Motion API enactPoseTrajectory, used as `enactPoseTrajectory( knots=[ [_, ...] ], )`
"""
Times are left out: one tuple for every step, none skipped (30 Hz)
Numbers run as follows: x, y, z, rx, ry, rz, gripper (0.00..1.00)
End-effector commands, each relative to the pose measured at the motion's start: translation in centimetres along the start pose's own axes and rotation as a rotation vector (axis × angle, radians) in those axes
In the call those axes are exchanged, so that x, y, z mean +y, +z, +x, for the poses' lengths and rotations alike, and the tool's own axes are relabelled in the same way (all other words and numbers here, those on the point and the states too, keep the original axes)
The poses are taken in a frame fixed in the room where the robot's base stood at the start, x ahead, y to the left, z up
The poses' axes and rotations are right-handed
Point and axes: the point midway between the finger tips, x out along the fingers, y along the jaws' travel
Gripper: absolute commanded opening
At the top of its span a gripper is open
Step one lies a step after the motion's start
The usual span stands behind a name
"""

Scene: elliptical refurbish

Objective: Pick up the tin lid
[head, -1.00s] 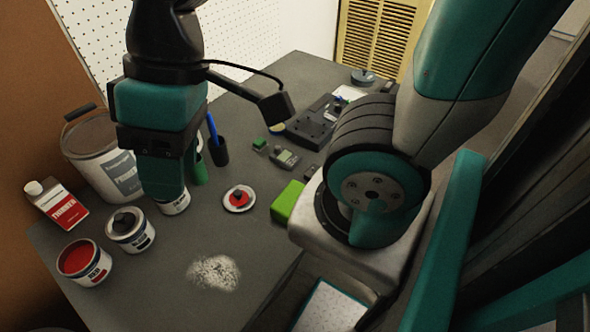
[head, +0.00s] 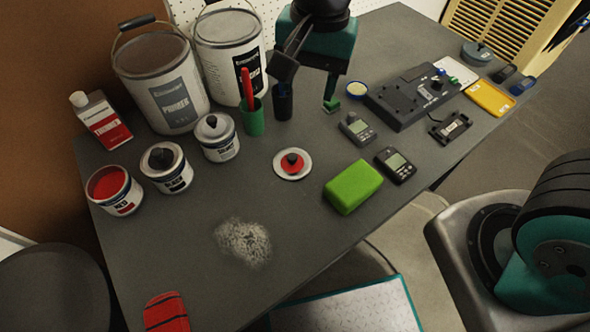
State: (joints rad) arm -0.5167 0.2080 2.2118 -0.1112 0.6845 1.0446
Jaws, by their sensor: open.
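The tin lid (head: 292,163) is a pale round disc with a red knob and lies flat on the grey table (head: 215,185), knob up. An open tin of red paint (head: 114,191) stands at the table's left side. My gripper (head: 331,104) is behind the lid and to its right, at the back of the table, pointing down and apart from the lid. Its jaws are open, though only one teal finger shows clearly. A small green thing sits at the fingertip; I cannot tell whether they touch.
Two lidded tins (head: 167,168), (head: 218,138) stand left of the lid. Large pails (head: 165,85) stand behind. A green block (head: 353,187) and two handheld meters (head: 396,164), (head: 357,129) lie to its right. A speckled patch (head: 243,242) marks the table in front.

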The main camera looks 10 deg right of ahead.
Motion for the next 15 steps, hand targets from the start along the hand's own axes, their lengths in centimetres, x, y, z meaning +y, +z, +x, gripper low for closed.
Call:
enactPoseTrajectory(
  knots=[
    [-0.8, -0.5, 2.5, 0.012, 0.026, 0.084, 0.53],
    [-1.2, -0.8, 3.3, 0.022, 0.037, 0.135, 0.53],
    [-1.7, -1.1, 4.1, 0.035, 0.049, 0.195, 0.53],
    [-1.9, -1.3, 4.6, 0.043, 0.055, 0.232, 0.53],
    [-2.1, -1.4, 5.0, 0.05, 0.06, 0.261, 0.53],
    [-2.3, -1.6, 5.5, 0.057, 0.066, 0.292, 0.53],
    [-2.4, -1.7, 5.9, 0.06, 0.068, 0.307, 0.53],
    [-2.5, -1.8, 6.2, 0.063, 0.069, 0.318, 0.53],
    [-2.4, -1.8, 6.8, 0.064, 0.072, 0.326, 0.53],
    [-2.4, -1.9, 7.3, 0.064, 0.073, 0.328, 0.53],
    [-2.3, -1.9, 7.9, 0.064, 0.073, 0.329, 0.53],
    [-2.2, -1.9, 8.8, 0.063, 0.074, 0.328, 0.53],
    [-2.1, -2.0, 9.5, 0.063, 0.075, 0.328, 0.53],
    [-2.1, -2.0, 10.2, 0.063, 0.074, 0.328, 0.53],
    [-2.0, -2.0, 11.1, 0.063, 0.074, 0.327, 0.53]
  ],
)
